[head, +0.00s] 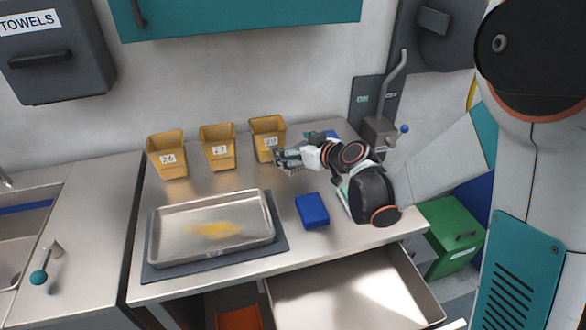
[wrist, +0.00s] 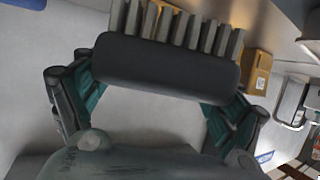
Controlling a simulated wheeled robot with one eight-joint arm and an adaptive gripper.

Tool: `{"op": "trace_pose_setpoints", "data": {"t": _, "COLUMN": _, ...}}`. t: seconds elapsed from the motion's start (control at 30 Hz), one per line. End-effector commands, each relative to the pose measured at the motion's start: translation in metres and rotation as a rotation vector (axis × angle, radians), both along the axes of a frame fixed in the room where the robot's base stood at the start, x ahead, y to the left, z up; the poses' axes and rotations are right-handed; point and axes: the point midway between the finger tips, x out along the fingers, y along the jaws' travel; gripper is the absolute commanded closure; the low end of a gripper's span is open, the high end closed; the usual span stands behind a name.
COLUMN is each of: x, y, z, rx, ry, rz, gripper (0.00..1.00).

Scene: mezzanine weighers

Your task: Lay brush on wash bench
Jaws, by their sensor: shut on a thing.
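My gripper (head: 287,158) is above the steel worktop, just in front of the yellow bin marked 29. In the wrist view my gripper (wrist: 165,85) is shut on the brush (wrist: 165,68), a dark rounded block with a row of grey bristles. The brush lies across between the two fingers, bristles toward the top of the picture. In the head view the brush is small and hard to separate from the fingers. A steel bench with a sink (head: 85,225), which looks like the wash bench, stands at the far left.
A shallow steel tray (head: 168,235) with yellow powder sits on a dark mat on the worktop. A blue block (head: 312,210) lies to its right. Yellow bins (head: 167,155) line the back. A drawer (head: 350,295) stands open in front. The sink bench's front holds a teal-knobbed lever (head: 40,277).

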Motion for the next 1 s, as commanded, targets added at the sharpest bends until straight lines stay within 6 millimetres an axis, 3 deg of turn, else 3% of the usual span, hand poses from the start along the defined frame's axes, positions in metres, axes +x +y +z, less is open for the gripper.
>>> {"op": "trace_pose_setpoints", "data": {"t": 0.27, "x": 0.000, "y": 0.000, "z": -0.020, "rx": 0.000, "ry": 0.000, "rz": 0.000, "gripper": 0.39}}
{"op": "trace_pose_setpoints", "data": {"t": 0.5, "x": 0.000, "y": 0.000, "z": -0.054, "rx": 0.000, "ry": 0.000, "rz": 0.000, "gripper": 0.39}}
{"op": "trace_pose_setpoints", "data": {"t": 0.9, "x": 0.000, "y": 0.000, "z": -0.058, "rx": 0.000, "ry": 0.000, "rz": 0.000, "gripper": 0.39}}
{"op": "trace_pose_setpoints", "data": {"t": 0.93, "x": 0.000, "y": 0.000, "z": -0.057, "rx": 0.000, "ry": 0.000, "rz": 0.000, "gripper": 0.08}}
{"op": "trace_pose_setpoints", "data": {"t": 1.0, "x": 0.000, "y": 0.000, "z": -0.057, "rx": 0.000, "ry": 0.000, "rz": 0.000, "gripper": 0.00}}
